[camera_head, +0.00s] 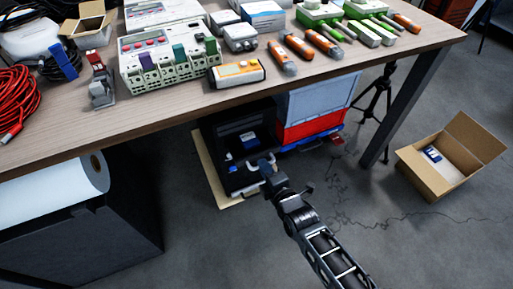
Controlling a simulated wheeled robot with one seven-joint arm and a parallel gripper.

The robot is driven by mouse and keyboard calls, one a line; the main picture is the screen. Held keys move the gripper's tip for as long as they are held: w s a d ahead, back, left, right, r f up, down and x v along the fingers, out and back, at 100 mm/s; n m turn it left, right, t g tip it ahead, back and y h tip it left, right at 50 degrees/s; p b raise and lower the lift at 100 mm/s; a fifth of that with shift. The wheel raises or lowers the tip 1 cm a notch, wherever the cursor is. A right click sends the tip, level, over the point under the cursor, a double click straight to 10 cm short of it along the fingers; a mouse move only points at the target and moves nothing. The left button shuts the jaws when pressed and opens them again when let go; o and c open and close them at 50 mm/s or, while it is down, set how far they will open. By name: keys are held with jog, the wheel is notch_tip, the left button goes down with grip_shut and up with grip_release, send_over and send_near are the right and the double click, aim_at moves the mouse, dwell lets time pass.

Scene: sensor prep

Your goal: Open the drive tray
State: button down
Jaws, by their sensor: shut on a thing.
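A black drive unit (228,126) stands on a pale board under the table, and its front part, which I take to be the drive tray (238,177), faces my arm. My gripper (267,165) is at the right side of the tray front, shut on what looks like a pale handle there. The fingers hide most of the handle. How far the tray stands out cannot be told from this view.
The wooden table (150,127) overhangs the unit and carries meters and orange tools. A blue-and-red crate (318,112) stands close on the right. A table leg (405,105), a tripod (378,100) and an open carton (455,160) are farther right. Cables lie on the floor.

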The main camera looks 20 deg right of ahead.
jog(key=s+p, duration=0.1)
jog(key=s, duration=0.4)
jog(key=shift+f, duration=0.1)
jog(key=c, duration=1.2)
grip_release()
jog(key=shift+o, duration=0.2)
jog(key=shift+s, duration=0.1)
jog(key=p+v, duration=0.1)
jog(key=v, duration=0.6)
jog(key=shift+s, duration=0.35)
